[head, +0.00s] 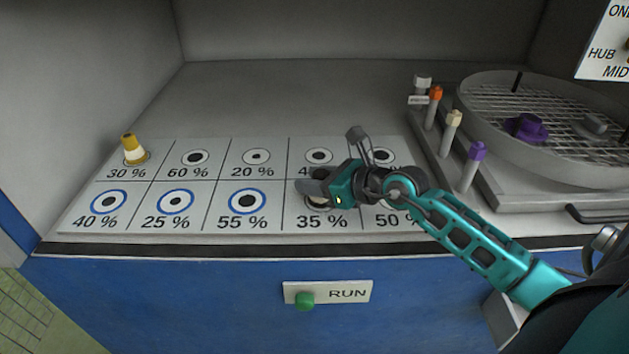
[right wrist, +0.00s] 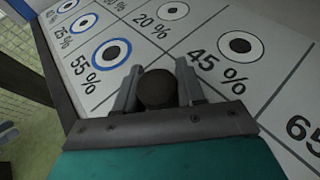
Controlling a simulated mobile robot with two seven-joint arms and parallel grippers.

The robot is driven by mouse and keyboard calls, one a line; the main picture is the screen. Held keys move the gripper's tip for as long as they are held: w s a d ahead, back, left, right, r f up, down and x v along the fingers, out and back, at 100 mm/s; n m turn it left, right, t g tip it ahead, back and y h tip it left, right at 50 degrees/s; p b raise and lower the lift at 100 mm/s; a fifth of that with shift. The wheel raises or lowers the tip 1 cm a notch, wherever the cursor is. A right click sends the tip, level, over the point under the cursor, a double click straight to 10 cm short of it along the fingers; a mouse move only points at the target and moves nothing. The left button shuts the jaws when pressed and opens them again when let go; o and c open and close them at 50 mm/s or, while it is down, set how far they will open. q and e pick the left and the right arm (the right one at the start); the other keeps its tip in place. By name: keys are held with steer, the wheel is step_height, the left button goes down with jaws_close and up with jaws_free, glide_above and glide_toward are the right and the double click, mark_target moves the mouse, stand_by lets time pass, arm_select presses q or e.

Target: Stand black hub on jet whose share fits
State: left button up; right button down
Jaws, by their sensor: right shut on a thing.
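My right gripper (head: 312,187) is shut on the black hub, which shows as a dark round top (right wrist: 157,88) between the fingers in the right wrist view. In the head view the gripper is over the 35 % cell of the jet board (head: 75,222), and the hub is mostly hidden. I cannot tell whether the hub touches the board. The 35 % jet is mostly covered by the gripper. The 55 % jet (head: 247,202) has a blue ring and is bare, as are the 40 % (head: 109,202) and 25 % (head: 175,201) jets. My left gripper is not in view.
A yellow-and-white hub (head: 133,150) stands on the 30 % jet. The turntable (head: 480,130) at right holds a purple hub (head: 526,128) and a grey hub (head: 594,125). Coloured posts stand left of it. A green RUN button (head: 305,301) is on the blue front. A sign (head: 606,45) is partly cut off.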

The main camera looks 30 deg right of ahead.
steer(key=shift+r, duration=0.1)
steer(key=shift+f, duration=0.2)
steer(key=c, duration=0.7)
jaws_free()
steer(key=shift+r, duration=0.3)
steer(key=shift+s+d, duration=0.1)
steer(key=shift+s, duration=0.2)
steer(key=p+v, duration=0.1)
steer(key=v, duration=0.9)
steer(key=shift+s+d, duration=0.1)
steer(key=shift+s, duration=0.15)
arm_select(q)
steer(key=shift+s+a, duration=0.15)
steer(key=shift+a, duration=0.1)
arm_select(e)
steer(key=shift+s+d+r, duration=0.2)
steer(key=shift+s+r, duration=0.05)
steer(key=shift+s, duration=0.1)
